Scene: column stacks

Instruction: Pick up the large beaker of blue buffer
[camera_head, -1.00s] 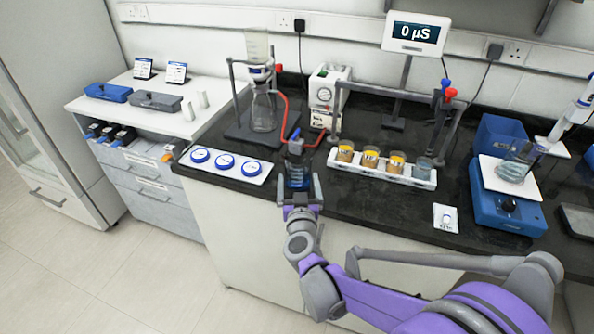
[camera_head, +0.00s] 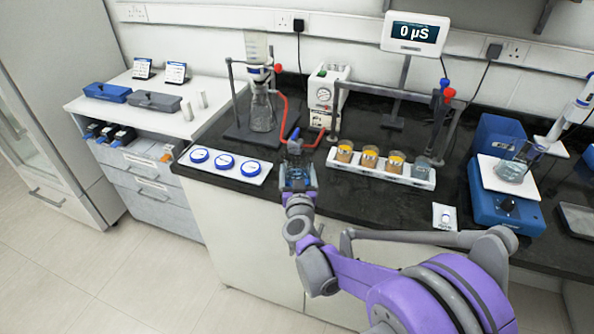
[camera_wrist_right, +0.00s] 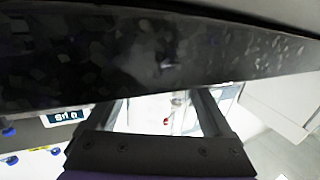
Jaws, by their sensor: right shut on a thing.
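The beaker with blue liquid (camera_head: 296,172) is at the front edge of the black bench, to the right of the white tray with blue round discs. My right gripper (camera_head: 298,181) is shut on it, with a finger on each side. Whether its base touches the bench cannot be told, as the gripper hides its lower part. In the right wrist view my fingers (camera_wrist_right: 160,112) show, but the beaker cannot be made out. My left gripper is not in view.
A rack (camera_head: 378,171) with several small jars stands right of the beaker. A blue scale (camera_head: 507,205) with a glass beaker (camera_head: 512,170) is further right. A flask (camera_head: 262,112) on a stand and red tubing (camera_head: 282,115) are behind. The disc tray (camera_head: 226,165) is left.

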